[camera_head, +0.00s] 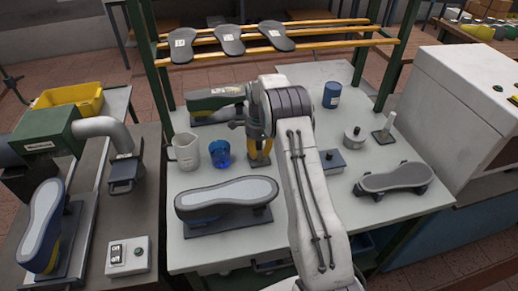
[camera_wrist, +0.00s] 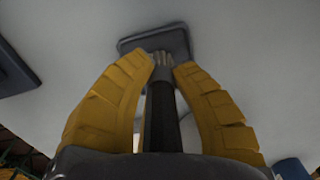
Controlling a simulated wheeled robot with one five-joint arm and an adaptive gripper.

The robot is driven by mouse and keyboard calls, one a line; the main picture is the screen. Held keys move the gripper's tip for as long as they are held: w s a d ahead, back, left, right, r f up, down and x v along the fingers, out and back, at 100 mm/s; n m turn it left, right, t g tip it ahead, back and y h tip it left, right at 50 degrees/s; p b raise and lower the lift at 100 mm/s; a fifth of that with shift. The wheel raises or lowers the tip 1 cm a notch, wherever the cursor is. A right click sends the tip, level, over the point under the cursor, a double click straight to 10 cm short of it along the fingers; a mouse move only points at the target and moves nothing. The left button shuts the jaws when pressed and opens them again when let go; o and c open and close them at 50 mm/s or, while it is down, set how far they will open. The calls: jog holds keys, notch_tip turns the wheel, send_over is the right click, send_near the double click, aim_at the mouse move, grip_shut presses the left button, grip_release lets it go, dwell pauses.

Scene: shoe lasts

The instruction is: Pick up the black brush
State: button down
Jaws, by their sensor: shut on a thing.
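The black brush (camera_wrist: 163,115) shows in the wrist view as a dark upright handle with pale grey bristles at its far end. It lies between the two yellow fingers of my gripper (camera_wrist: 166,64), which are closed in on it near the bristle end. A dark flat plate (camera_wrist: 180,42) is just beyond the bristles; whether they touch it I cannot tell. In the head view my gripper (camera_head: 259,150) is low over the white table, above a small dark plate (camera_head: 258,161). There I cannot make out the brush behind the fingers and arm.
A white pitcher (camera_head: 186,151) and a blue glass (camera_head: 219,153) stand left of my gripper. A shoe sole on a stand (camera_head: 227,192) is in front. A blue can (camera_head: 332,95), a small blue-grey box (camera_head: 332,162) and another sole (camera_head: 393,178) are on the right.

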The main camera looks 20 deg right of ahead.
jog(key=shift+r, duration=0.4)
jog(key=r, duration=0.2)
jog(key=r+b, duration=0.1)
jog(key=shift+d+r, duration=0.25)
jog(key=s+d+r+b, duration=0.1)
jog(key=s+d+r, duration=0.4)
jog(key=d, duration=0.5)
jog(key=shift+s+r+b, duration=0.2)
jog(key=shift+r+b, duration=0.1)
jog(key=shift+r, duration=0.55)
